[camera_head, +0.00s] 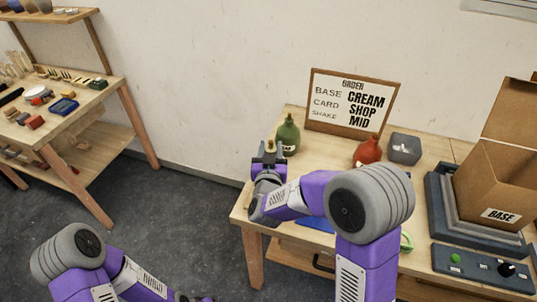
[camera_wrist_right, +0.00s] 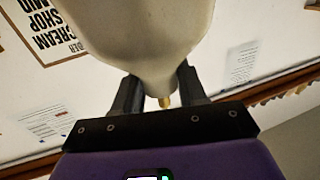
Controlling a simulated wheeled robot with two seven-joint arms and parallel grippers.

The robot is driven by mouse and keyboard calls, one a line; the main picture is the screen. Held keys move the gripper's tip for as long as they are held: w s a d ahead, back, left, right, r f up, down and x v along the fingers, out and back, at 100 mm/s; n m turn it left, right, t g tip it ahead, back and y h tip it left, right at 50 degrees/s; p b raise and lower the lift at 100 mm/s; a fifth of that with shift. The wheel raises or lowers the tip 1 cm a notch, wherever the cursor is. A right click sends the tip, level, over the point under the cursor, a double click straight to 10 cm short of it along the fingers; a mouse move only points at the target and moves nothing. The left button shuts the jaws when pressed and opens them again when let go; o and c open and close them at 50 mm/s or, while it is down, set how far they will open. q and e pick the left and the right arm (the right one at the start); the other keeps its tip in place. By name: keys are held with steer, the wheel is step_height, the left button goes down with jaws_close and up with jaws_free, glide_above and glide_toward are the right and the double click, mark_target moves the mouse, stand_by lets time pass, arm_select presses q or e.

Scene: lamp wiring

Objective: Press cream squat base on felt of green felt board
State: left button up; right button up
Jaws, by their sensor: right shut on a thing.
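My right gripper (camera_head: 268,154) is at the left end of the workbench, next to the green bottle-shaped base. In the right wrist view its two fingers (camera_wrist_right: 160,95) are shut on the narrow neck of the cream squat base (camera_wrist_right: 140,35). The base's brass tip (camera_wrist_right: 165,102) shows between the fingers. In the head view the cream body is mostly hidden by the gripper. A green edge (camera_head: 406,241) shows behind my right arm; I cannot tell whether it is the green felt board. My left arm is low at the left, its gripper barely showing at the bottom edge.
A green base (camera_head: 288,136), a red base (camera_head: 367,152) and a grey block (camera_head: 404,149) stand along the back. The order sign (camera_head: 350,102) leans behind them. A cardboard box (camera_head: 497,180) and a control panel (camera_head: 485,268) fill the right. A blue item is partly hidden under my arm.

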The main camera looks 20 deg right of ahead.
steer(key=shift+s+a+r+m+g+h+b, duration=0.1)
steer(key=shift+a+r+m+g+h+b, duration=0.15)
steer(key=shift+h, duration=0.2)
steer(key=shift+a+r+m+g+h+b, duration=0.1)
steer(key=shift+a+m+h, duration=0.1)
steer(key=shift+m+h, duration=0.2)
steer(key=shift+s+a+m+g+h, duration=0.15)
steer(key=shift+a+m+g+h, duration=0.1)
steer(key=shift+h, duration=0.2)
steer(key=shift+s, duration=0.1)
steer(key=shift+f+b, duration=2.7)
steer(key=shift+f, duration=0.45)
steer(key=o, duration=0.4)
jaws_close()
